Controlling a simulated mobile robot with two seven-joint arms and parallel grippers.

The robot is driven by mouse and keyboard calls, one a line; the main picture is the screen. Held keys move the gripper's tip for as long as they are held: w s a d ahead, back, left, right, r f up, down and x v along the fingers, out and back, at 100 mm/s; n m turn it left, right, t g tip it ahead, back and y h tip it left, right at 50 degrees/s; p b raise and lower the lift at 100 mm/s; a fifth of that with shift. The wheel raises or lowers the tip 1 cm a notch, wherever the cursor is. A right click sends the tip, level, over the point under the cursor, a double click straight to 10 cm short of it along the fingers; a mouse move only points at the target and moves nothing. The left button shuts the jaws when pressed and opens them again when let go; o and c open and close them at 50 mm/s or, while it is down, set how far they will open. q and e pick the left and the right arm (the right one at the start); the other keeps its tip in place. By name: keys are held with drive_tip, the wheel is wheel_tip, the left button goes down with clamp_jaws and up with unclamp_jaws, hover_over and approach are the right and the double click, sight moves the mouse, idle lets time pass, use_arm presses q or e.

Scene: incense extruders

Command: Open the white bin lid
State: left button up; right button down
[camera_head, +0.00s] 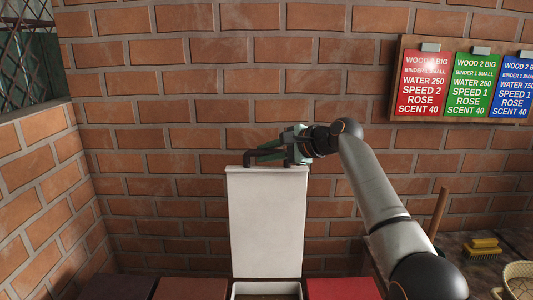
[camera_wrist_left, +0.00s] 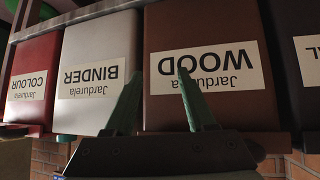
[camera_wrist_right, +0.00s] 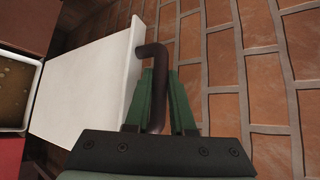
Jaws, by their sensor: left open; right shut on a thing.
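The white bin lid (camera_head: 266,222) stands raised and nearly upright in front of the brick wall. Below it, the white bin (camera_head: 266,285) is open, and part of its inside shows. My right gripper (camera_head: 290,152) is at the lid's top edge, shut on the dark bent handle (camera_wrist_right: 152,52). The lid also shows in the right wrist view (camera_wrist_right: 85,90), left of the fingers. My left gripper (camera_wrist_left: 157,75) is open and empty, in front of the bins; it is out of the head view. The white bin's front, labelled BINDER, shows in the left wrist view (camera_wrist_left: 105,37).
A brown bin (camera_head: 190,289) and a red bin (camera_head: 343,289) flank the white one. Coloured recipe cards hang on a board (camera_head: 393,105) at the upper right. A yellow brush (camera_head: 484,246) and a basket (camera_head: 520,280) lie at the lower right.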

drive_tip(key=shift+f, duration=0.2)
drive_tip(key=c, duration=0.8)
unclamp_jaws()
drive_tip(key=shift+o, duration=0.2)
drive_tip(key=shift+s+d, duration=0.1)
drive_tip(key=shift+d, duration=0.1)
drive_tip(key=shift+s+d+r+b, duration=0.15)
drive_tip(key=shift+d+b, duration=0.05)
drive_tip(key=shift+b, duration=0.1)
drive_tip(key=b+v, duration=0.2)
drive_tip(key=v, duration=1)
drive_tip(key=shift+r+b, duration=0.2)
drive_tip(key=shift+b, duration=0.15)
drive_tip(key=shift+a, duration=0.15)
drive_tip(key=shift+f, duration=0.1)
